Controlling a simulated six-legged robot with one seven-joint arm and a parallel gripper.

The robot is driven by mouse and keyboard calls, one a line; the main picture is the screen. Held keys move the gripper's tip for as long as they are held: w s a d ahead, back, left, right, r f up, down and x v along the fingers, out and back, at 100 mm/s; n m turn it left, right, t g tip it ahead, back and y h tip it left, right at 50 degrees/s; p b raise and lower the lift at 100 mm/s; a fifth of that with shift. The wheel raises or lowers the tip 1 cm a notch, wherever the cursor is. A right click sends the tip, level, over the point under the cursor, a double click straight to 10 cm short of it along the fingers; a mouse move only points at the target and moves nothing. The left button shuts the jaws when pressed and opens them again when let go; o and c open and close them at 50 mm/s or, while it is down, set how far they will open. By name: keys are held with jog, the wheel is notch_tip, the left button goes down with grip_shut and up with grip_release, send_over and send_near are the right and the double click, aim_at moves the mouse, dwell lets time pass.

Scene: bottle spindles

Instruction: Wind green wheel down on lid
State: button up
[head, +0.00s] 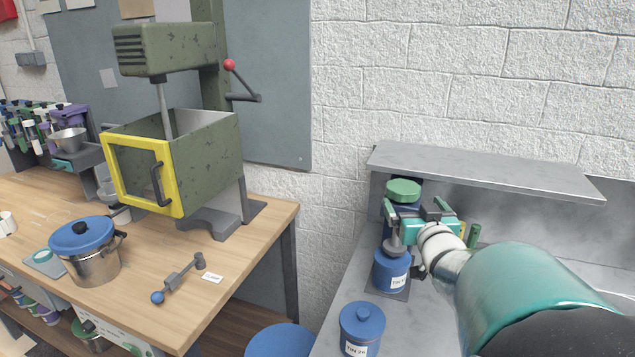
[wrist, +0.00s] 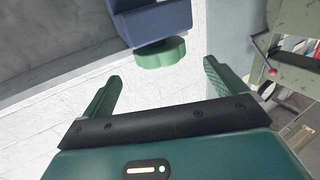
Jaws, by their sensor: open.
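The green wheel (head: 404,189) is a lobed knob on top of a dark blue block under the grey shelf in the head view. In the wrist view the green wheel (wrist: 160,53) is ahead of my gripper (wrist: 163,72), roughly centred between the fingers and just beyond their tips. My gripper is open and empty, with a visible gap to the wheel there. In the head view my gripper (head: 417,207) is just in front of and below the wheel. A blue labelled tin (head: 388,272) stands below my gripper on the bench. The spindle and lid contact are hidden.
A second blue tin (head: 361,328) stands nearer on the grey bench. The grey shelf (head: 480,172) overhangs the work area. At left, a wooden table (head: 215,290) holds a green press (head: 205,150) and a blue-lidded pot (head: 88,255).

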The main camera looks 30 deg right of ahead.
aim_at(403, 187)
jog(key=x, duration=0.8)
jog(key=shift+w, duration=0.1)
jog(key=shift+c, duration=0.5)
jog(key=c, duration=0.9)
jog(key=shift+o, duration=0.2)
jog(key=shift+r, duration=0.1)
jog(key=shift+m+g+h, duration=0.4)
jog(key=shift+m+h, duration=0.1)
jog(key=shift+h, duration=0.2)
jog(key=o, duration=1)
jog(key=shift+c, duration=0.2)
jog(key=shift+a, duration=0.1)
jog(key=v, duration=1.3)
jog(key=shift+s+a, duration=0.2)
jog(key=shift+s, duration=0.1)
